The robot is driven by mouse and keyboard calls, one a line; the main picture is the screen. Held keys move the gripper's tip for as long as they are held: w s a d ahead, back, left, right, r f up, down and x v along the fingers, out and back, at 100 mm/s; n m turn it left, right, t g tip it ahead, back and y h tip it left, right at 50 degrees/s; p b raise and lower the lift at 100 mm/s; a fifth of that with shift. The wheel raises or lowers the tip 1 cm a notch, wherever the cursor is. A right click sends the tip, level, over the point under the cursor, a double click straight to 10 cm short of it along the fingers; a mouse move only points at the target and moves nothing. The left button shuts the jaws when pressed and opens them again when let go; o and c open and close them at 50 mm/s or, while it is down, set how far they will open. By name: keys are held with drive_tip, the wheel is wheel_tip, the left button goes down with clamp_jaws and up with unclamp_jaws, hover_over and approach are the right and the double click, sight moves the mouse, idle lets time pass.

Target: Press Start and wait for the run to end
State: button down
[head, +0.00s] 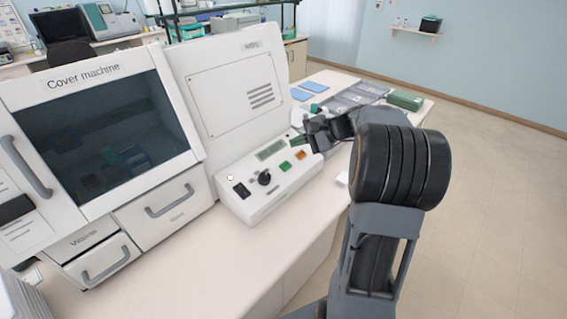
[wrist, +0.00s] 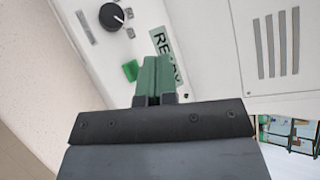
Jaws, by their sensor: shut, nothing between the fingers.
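The control panel (head: 255,196) juts from the front of the white machine. It carries a green button (head: 285,166), an orange button (head: 300,155), a black knob (head: 264,177) and a display (head: 270,150). In the wrist view the green button (wrist: 130,70) lies just left of my fingertips, and the display (wrist: 161,42) shows letters starting "RE", partly hidden by the fingers. My gripper (wrist: 157,60) is shut and empty, its green fingers together. In the head view my gripper (head: 297,141) is at the panel's right end, near the display. I cannot tell whether it touches the panel.
The cover machine (head: 100,72) with a dark window stands at the left. Grey trays (head: 345,105), blue pads (head: 313,87) and a green box (head: 404,100) lie on the bench behind my arm. The bench front (head: 215,255) is clear.

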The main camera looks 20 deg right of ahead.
sight(286, 166)
drive_tip(key=shift+d, duration=0.1)
drive_tip(key=shift+f, duration=0.1)
drive_tip(key=shift+w+a+f+b, duration=0.2)
drive_tip(key=shift+w+f+b, duration=0.25)
drive_tip(key=shift+f+b, duration=0.7)
drive_tip(key=shift+w+a+f+b, duration=0.25)
drive_tip(key=shift+w+f+b, duration=0.35)
drive_tip(key=shift+f, duration=0.95)
drive_tip(key=shift+w+a+f+b, duration=0.2)
drive_tip(key=shift+w+f+b, duration=0.1)
drive_tip(key=shift+f+b, duration=0.9)
drive_tip(key=shift+f, duration=0.25)
drive_tip(key=shift+w+f, duration=0.1)
drive_tip(key=shift+f, duration=0.2)
